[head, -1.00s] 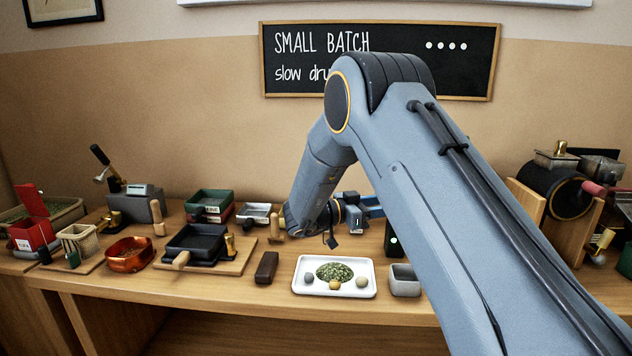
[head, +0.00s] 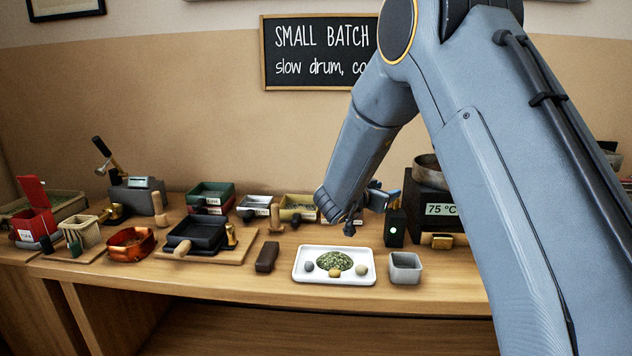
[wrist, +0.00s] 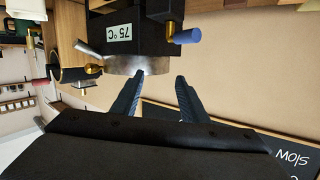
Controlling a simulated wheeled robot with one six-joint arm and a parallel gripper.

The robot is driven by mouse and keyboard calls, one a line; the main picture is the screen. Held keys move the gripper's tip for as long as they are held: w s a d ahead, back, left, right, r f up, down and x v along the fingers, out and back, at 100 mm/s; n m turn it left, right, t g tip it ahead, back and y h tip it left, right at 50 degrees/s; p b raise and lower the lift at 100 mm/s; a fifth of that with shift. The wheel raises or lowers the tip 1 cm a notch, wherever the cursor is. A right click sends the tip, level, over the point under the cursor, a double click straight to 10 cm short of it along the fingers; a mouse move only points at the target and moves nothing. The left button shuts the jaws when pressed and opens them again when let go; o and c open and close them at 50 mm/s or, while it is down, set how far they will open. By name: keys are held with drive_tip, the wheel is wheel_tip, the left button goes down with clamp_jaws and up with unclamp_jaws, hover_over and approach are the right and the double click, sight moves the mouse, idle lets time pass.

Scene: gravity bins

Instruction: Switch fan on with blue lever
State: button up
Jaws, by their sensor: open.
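The blue lever (wrist: 187,36) is a short blue cylinder on a brass stem, at the top of the wrist view, where the scene is upside down. Its stem meets a small black block (wrist: 165,10). My gripper (wrist: 160,75) is open, with nothing between its two dark fingers. In the wrist view the lever lies above and right of the fingertips, apart from them. In the head view a bit of blue (head: 392,196) shows above a black box with a green light (head: 394,228), beside my wrist; the fingers are mostly hidden there. I cannot make out a fan.
A black machine reading 75 °C (head: 443,209) with a metal pan (head: 432,171) stands right of the box, partly behind my arm. A white tray (head: 300,275) and a grey cup (head: 405,270) sit in front. Bins and pans fill the left counter.

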drive_tip(key=s+a+f+n+g+y+b, duration=0.45)
drive_tip(key=s+f+n+y, duration=0.25)
drive_tip(key=s+f+y, duration=0.5)
drive_tip(key=s+d+f+g, duration=0.1)
drive_tip(key=s+f+g, duration=0.1)
drive_tip(key=s, duration=0.7)
drive_tip(key=s+d+f+n+g+h+b, duration=0.1)
drive_tip(key=s+f+g, duration=0.1)
drive_tip(key=s, duration=0.8)
drive_tip(key=s+d+f+n+g+h+b, duration=0.1)
drive_tip(key=s+d+f+g, duration=0.1)
drive_tip(key=s, duration=0.8)
drive_tip(key=shift+s+f+g, duration=0.2)
drive_tip(key=shift+f+g, duration=0.4)
drive_tip(key=shift+g, duration=0.15)
drive_tip(key=shift+d, duration=0.1)
drive_tip(key=shift+d, duration=0.1)
